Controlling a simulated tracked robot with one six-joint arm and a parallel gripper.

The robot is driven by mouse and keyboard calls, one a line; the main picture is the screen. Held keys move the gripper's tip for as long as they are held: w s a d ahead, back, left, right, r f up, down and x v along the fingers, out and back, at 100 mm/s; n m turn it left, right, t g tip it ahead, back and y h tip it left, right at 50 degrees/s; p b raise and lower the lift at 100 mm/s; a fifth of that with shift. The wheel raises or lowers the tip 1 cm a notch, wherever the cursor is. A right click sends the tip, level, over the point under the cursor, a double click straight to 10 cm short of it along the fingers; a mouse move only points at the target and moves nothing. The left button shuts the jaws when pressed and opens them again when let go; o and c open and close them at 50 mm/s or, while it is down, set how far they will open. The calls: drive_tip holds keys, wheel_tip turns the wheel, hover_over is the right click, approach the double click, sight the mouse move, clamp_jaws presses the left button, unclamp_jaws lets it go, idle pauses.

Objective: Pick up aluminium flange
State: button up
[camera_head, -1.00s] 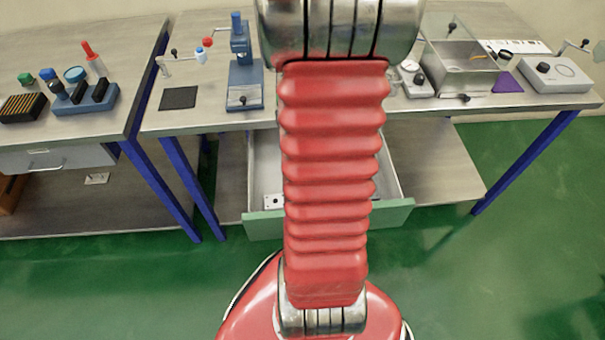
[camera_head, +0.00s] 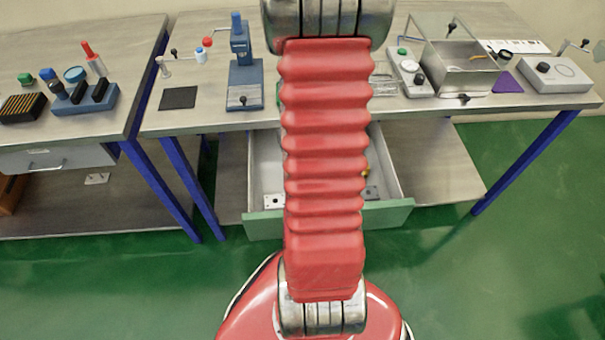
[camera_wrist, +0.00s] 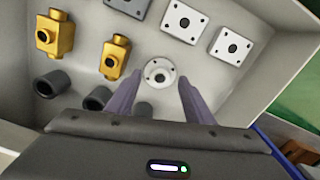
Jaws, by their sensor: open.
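In the wrist view the aluminium flange (camera_wrist: 158,72) is a pale round disc with a centre hole and small holes around it. It lies in the drawer (camera_wrist: 270,70). My gripper (camera_wrist: 160,79) is open, its two fingers pointing into the drawer. In the picture the flange sits between the fingertips, with no visible contact; how far below them it lies I cannot tell. The head view shows the open drawer with its green front (camera_head: 390,214), but my arm hides its middle, the flange and my gripper.
Around the flange lie brass fittings (camera_wrist: 115,56), dark cylinders (camera_wrist: 52,84) and square plates with holes (camera_wrist: 232,45). Drawer walls rise close to the right. On the bench above stand a blue press (camera_head: 243,65) and a clear-sided box (camera_head: 460,65).

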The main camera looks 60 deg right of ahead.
drive_tip(key=shift+f, duration=1)
drive_tip(key=shift+c, duration=0.2)
drive_tip(key=c, duration=0.6)
